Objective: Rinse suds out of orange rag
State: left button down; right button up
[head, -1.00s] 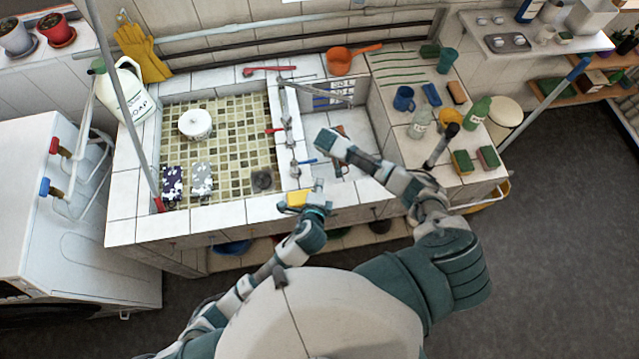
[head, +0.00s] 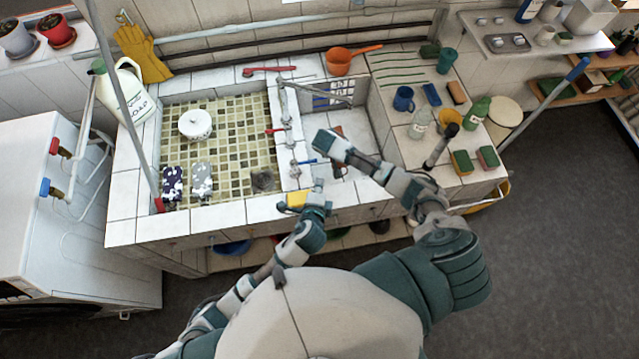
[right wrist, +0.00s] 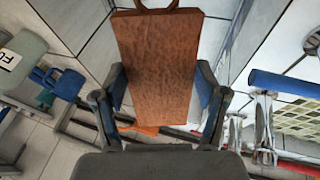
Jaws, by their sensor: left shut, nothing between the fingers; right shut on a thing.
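The orange rag (right wrist: 158,65) shows in the right wrist view as a flat orange-brown piece between the two fingers. I cannot make out suds on it. My right gripper (right wrist: 160,105) is shut on it. In the head view this gripper (head: 326,142) is over the small right basin (head: 352,118), and only a brownish bit of the rag (head: 338,131) shows beside it. My left gripper (head: 319,178) is shut and empty near the blue tap handle (head: 303,162), above the front rim. The spout (head: 318,92) reaches over the right basin. I cannot tell whether water runs.
A yellow block (head: 295,199) lies on the front rim beside my left gripper. The tiled left basin (head: 225,150) holds a white pot (head: 195,124) and two patterned cloths. Bottles, cups and sponges crowd the right counter (head: 390,80). A red tap handle (head: 275,130) stands between the basins.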

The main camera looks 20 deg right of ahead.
jog(key=shift+s+a+r, duration=0.55)
jog(key=shift+a+r, duration=0.3)
jog(key=shift+a, duration=0.05)
jog(key=shift+s+a+r, duration=0.5)
jog(key=shift+a+r, duration=0.35)
jog(key=shift+a, duration=0.05)
